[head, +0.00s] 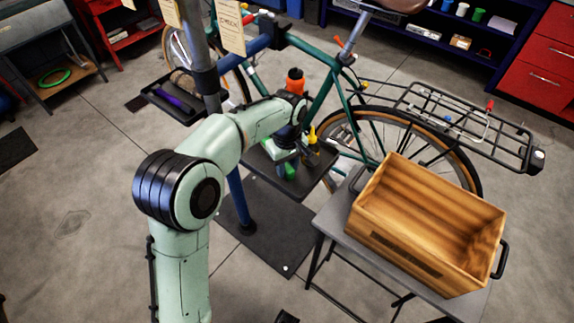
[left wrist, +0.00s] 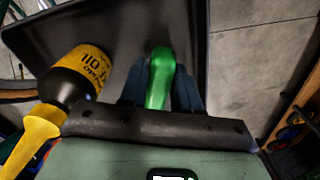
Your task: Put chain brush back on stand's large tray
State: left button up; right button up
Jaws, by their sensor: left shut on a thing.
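The chain brush, seen as a green handle (left wrist: 158,78), is between the fingers of my left gripper (left wrist: 160,88) in the left wrist view. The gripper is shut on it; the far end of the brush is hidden. In the head view my left gripper (head: 285,155) is over the stand's large tray (head: 313,178), and some green of the brush (head: 289,171) shows below it. The dark tray (left wrist: 115,30) fills the upper left of the wrist view. I cannot tell whether the brush touches the tray. My right gripper cannot be made out.
A yellow and black oil bottle (left wrist: 75,78) stands close beside my left gripper. An orange-topped bottle (head: 295,82) is behind it. The bike's rear wheel (head: 400,140) and a wooden crate (head: 420,225) are to the right. A small tray (head: 168,100) is at the left.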

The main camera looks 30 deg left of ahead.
pick_arm(q)
jog(key=o, duration=1.1)
jog(key=shift+c, duration=0.2)
notch_tip(320, 180, up, 12)
jog(key=p, duration=0.2)
jog(key=shift+s, duration=0.1)
